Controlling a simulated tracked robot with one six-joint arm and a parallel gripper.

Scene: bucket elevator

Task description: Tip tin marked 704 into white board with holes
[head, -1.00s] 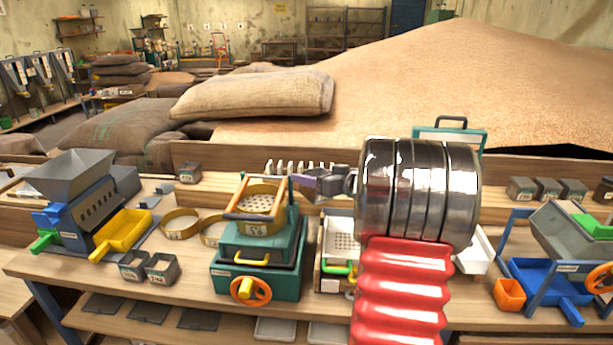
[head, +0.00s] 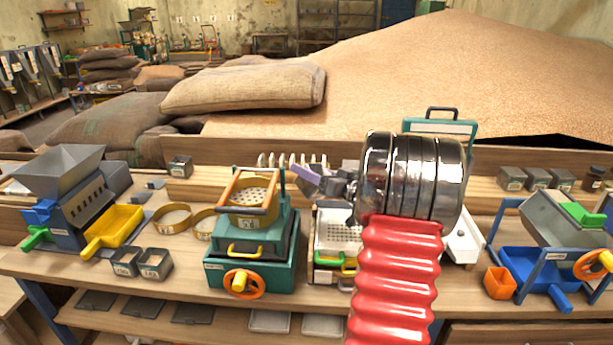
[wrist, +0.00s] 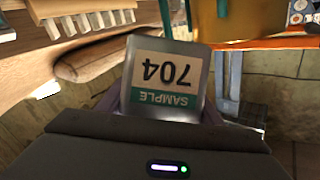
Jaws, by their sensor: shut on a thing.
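My gripper (head: 315,178) is shut on the tin marked 704 (wrist: 165,80). In the wrist view the tin sits between the purple fingers, its "SAMPLE 704" label upside down. In the head view the tin is hard to make out at the fingers, beside my shiny arm. The white board with holes (head: 338,233) lies on the bench in a wooden-edged frame, below and slightly right of my gripper. My red arm section hides its right part. The inside of the tin is not visible.
A teal sieve machine (head: 252,262) with an orange wheel stands left of the board. A row of white prongs (head: 290,161) stands behind it. Two open tins (head: 140,263) sit at the bench front left. A blue tray machine (head: 545,275) stands right.

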